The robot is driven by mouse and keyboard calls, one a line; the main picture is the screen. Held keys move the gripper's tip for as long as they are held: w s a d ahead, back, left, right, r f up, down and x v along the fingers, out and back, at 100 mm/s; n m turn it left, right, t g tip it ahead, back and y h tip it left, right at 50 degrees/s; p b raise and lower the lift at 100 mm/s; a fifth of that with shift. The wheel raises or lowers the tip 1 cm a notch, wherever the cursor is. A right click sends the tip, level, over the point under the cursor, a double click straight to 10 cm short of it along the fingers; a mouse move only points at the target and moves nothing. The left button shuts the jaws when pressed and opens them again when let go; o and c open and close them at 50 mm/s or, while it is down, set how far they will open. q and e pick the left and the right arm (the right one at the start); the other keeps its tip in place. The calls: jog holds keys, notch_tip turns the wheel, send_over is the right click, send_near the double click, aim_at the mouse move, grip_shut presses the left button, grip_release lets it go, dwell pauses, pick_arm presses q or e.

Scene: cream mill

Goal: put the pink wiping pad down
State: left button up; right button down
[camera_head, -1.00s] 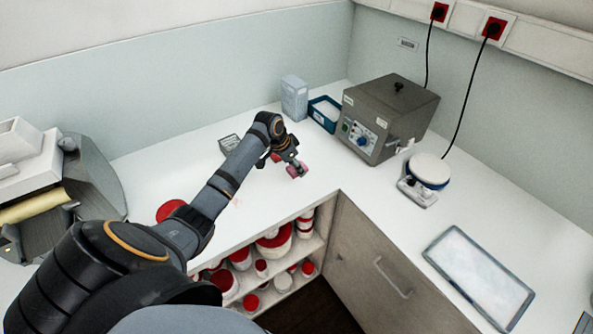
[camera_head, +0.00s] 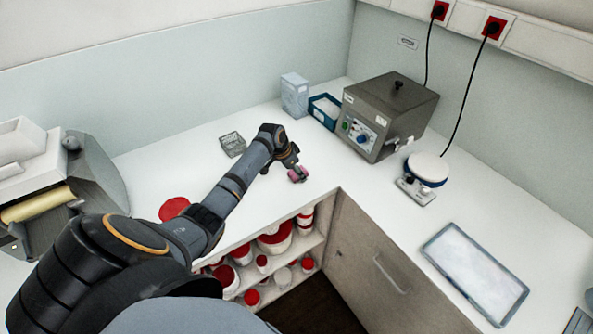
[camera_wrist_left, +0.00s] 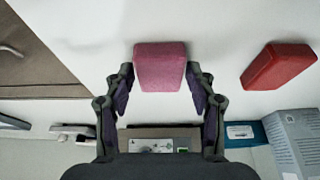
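The pink wiping pad (camera_head: 298,174) is at the fingertips of my left gripper (camera_head: 293,169), by the inner corner of the white counter. I cannot tell whether the underside of the pad touches the counter. My right gripper is in neither view.
A red block (camera_wrist_left: 278,65) lies beside the pink pad in the wrist view. A grey box-shaped machine (camera_head: 390,115), a blue tray (camera_head: 324,112) and a round-topped device (camera_head: 428,168) stand on the counter (camera_head: 225,172). A framed panel (camera_head: 475,272) lies at right.

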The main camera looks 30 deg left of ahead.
pick_arm(q)
jog(key=shift+o, duration=0.5)
jog(key=shift+r, duration=0.3)
jog(key=b+v, duration=0.1)
jog(key=v, duration=1.1)
jog(key=shift+s+a+f, duration=0.1)
jog(key=shift+f, duration=0.05)
